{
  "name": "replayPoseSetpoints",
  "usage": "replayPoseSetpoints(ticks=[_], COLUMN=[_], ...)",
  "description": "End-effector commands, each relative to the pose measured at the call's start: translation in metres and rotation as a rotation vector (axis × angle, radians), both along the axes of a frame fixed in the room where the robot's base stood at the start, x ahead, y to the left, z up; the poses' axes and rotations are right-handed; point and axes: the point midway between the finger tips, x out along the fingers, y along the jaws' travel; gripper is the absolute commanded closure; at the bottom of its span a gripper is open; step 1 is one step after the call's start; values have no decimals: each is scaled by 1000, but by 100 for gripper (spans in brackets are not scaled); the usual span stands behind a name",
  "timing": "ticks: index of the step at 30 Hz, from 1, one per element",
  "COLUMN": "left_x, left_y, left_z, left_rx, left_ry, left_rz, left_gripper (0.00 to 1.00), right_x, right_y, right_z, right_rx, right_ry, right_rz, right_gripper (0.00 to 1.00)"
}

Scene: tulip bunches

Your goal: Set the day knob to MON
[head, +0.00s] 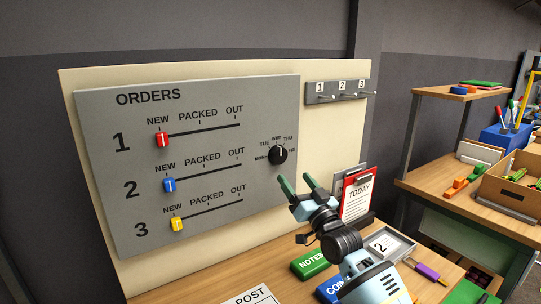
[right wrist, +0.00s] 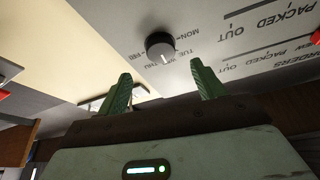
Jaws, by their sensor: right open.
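The black round day knob (head: 278,155) sits at the right of the grey ORDERS panel (head: 200,190), with MON, TUE, WED, THU and FRI printed around it. Its white mark points up, roughly at WED. In the right wrist view the knob (right wrist: 160,47) appears upside down, beyond and between the fingertips. My right gripper (head: 294,184) is open and empty, below and slightly right of the knob, apart from it. Its green fingers also show in the right wrist view (right wrist: 161,75). My left gripper is not in view.
Red (head: 162,140), blue (head: 169,185) and yellow (head: 176,224) sliders stand at NEW. A numbered hook rail (head: 338,91) is above right. A red TODAY clipboard (head: 358,197) stands close right of my gripper. A green NOTES block (head: 311,262) lies on the table below.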

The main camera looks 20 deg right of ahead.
Motion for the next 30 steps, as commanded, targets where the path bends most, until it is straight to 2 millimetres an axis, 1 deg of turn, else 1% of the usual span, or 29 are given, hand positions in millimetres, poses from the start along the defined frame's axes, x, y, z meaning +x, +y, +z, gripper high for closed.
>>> replayPoseSetpoints(ticks=[7, 11, 14, 24, 30], left_x=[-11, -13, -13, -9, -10], left_y=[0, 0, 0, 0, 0], left_z=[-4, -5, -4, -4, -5], left_rx=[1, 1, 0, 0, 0], left_ry=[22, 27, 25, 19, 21], left_rz=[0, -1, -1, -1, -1], left_gripper=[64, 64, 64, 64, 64], right_x=[0, 4, 13, 56, 69], right_y=[0, 0, 1, 3, 4], right_z=[-1, 1, 6, 22, 27], right_rx=[-1, -1, -1, -1, -2], right_ry=[1, 0, 0, 0, 0], right_rz=[0, 0, 0, 0, -1], right_gripper=[32, 32, 32, 32, 32])
